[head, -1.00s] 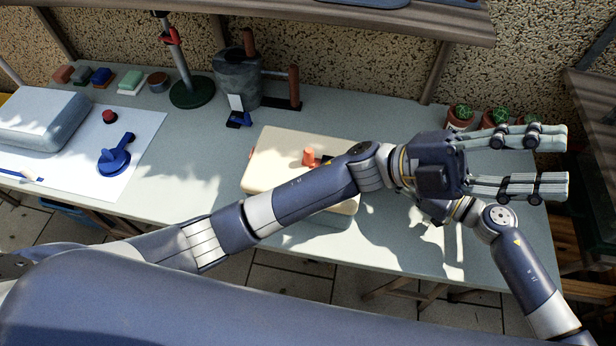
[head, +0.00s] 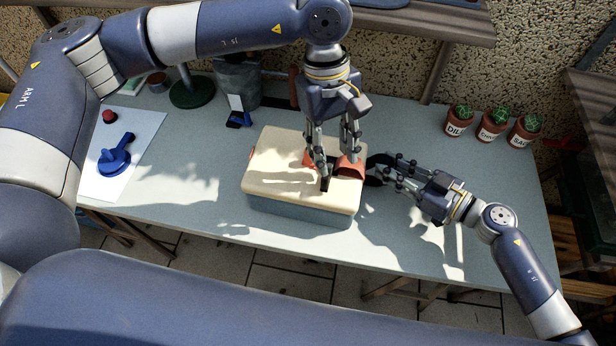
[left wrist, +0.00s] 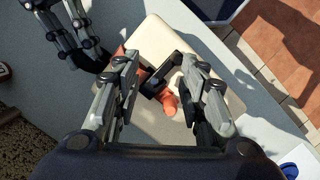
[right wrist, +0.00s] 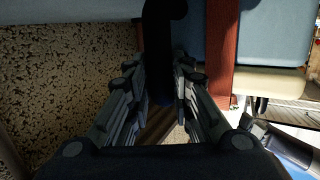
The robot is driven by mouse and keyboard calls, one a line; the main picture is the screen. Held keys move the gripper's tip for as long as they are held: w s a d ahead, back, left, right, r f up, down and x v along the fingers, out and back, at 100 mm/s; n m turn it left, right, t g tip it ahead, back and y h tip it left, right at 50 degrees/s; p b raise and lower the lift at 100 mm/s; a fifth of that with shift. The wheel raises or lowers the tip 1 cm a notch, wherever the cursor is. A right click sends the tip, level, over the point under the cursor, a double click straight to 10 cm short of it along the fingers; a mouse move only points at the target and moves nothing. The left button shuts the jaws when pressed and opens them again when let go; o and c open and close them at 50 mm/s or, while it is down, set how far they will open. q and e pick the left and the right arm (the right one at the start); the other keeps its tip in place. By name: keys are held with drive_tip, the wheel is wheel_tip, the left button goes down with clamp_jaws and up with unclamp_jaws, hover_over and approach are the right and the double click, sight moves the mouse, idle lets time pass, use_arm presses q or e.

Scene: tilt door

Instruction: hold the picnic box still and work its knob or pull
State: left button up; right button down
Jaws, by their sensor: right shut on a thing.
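The picnic box (head: 290,150) has a cream lid and blue-grey base and sits on the table in the head view. My right gripper (head: 385,172) is at the box's right side, shut on a black handle (right wrist: 160,50) beside a red strap (right wrist: 222,55). My left fingers partly hide the knob in the head view.
Several potted cacti (head: 491,124) stand at the back right. A grey can (head: 236,80) and a green-based stand (head: 192,90) are at the back. A blue tool (head: 117,155) lies on a white sheet at left. The front right tabletop is clear.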

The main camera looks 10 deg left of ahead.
sight(320, 178)
use_arm(q)
drive_tip(key=shift+m+t+y, duration=0.7)
drive_tip(key=shift+t+y, duration=0.1)
drive_tip(key=w+a, duration=0.1)
drive_tip(key=w+a+r, duration=0.1)
drive_tip(key=a, duration=0.1)
drive_tip(key=w+a, duration=0.1)
drive_tip(key=a, duration=0.1)
drive_tip(key=shift+w+r, duration=0.25)
drive_tip(key=shift+w, duration=0.05)
use_arm(e)
drive_tip(key=shift+f, duration=0.15)
use_arm(q)
wheel_tip(320, 178, down, 8)
drive_tip(key=shift+r, duration=0.2)
drive_tip(key=shift+f, duration=0.15)
drive_tip(key=shift+o, duration=0.2)
drive_tip(key=shift+a, duration=0.1)
drive_tip(key=shift+s+f, duration=0.1)
clamp_jaws()
